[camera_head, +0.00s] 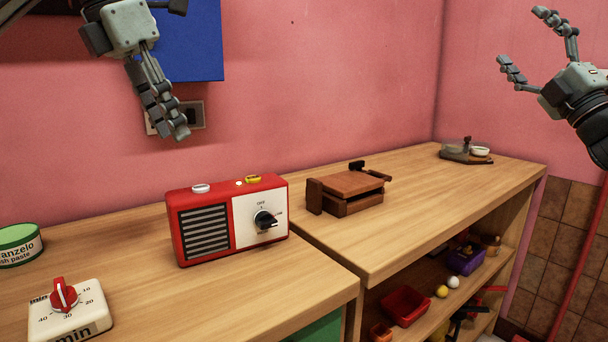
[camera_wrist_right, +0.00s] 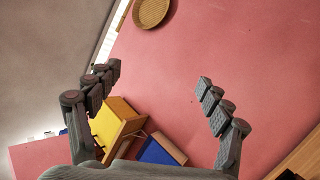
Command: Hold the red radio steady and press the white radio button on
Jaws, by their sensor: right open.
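The red radio (camera_head: 185,230) stands upright on the wooden counter, with a dark grille at left and a white panel with a black knob at right. On its top are a larger white button (camera_head: 201,188) at the left, a small white dot and a yellow button. My left gripper (camera_head: 180,135) hangs above and behind the radio in the head view, fingers pointing down, apart from it. Its fingers overlap in this view, so its opening is unclear. My right gripper (camera_head: 525,45) is open and empty at the upper right, far from the radio.
A white timer (camera_head: 70,318) and a green-lidded can (camera_head: 18,246) stand left of the radio. A brown wooden press (camera_head: 347,188) is to its right. A shelf below holds a red bin (camera_head: 405,305). A wall socket (camera_head: 192,115) is behind my left gripper.

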